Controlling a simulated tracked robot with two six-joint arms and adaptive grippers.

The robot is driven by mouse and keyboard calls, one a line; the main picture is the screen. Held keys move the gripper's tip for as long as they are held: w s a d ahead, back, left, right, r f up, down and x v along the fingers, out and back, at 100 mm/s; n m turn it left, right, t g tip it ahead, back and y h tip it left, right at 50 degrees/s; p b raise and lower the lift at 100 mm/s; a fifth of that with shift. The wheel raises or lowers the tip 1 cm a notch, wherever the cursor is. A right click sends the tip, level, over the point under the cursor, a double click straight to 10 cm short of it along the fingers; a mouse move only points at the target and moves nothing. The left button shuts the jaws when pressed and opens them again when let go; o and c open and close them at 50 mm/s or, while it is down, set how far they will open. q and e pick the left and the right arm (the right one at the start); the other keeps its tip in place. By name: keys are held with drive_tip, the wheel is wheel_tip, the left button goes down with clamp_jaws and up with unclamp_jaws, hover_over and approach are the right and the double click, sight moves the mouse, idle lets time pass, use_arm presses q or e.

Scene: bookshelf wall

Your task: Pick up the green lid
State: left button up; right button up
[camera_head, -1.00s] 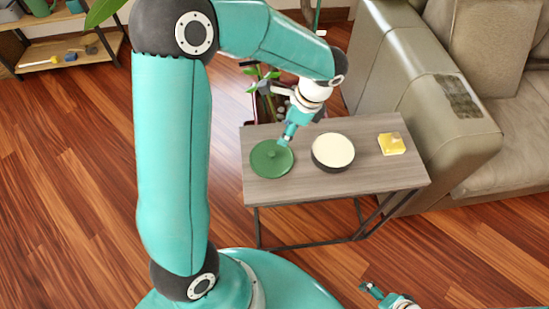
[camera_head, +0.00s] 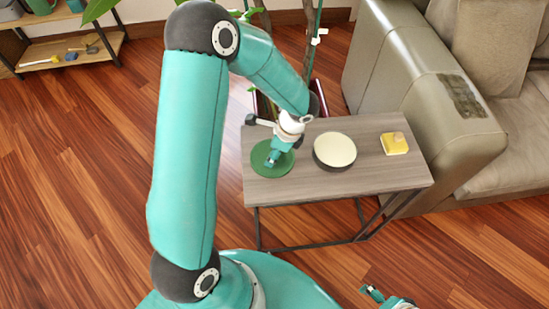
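The green lid (camera_head: 265,167) is a round disc lying flat on the left part of the small grey wooden table (camera_head: 300,190). My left gripper (camera_head: 271,162) points down over the middle of the lid and hides its knob. Its fingers are too small and covered to tell whether they are open or closed on the knob. My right gripper (camera_head: 373,294) is at the bottom edge, low and away from the table, with its fingers apart and nothing between them.
A dark round pot with a cream top (camera_head: 335,150) stands right of the lid. A yellow block-like object (camera_head: 395,143) is further right. A beige sofa (camera_head: 430,110) borders the table's right side. A plant stands behind the table. A shelf (camera_head: 65,55) is at the far left.

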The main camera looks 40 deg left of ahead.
use_arm(q)
drive_tip(key=c, duration=1)
drive_tip(key=shift+s, duration=0.15)
clamp_jaws()
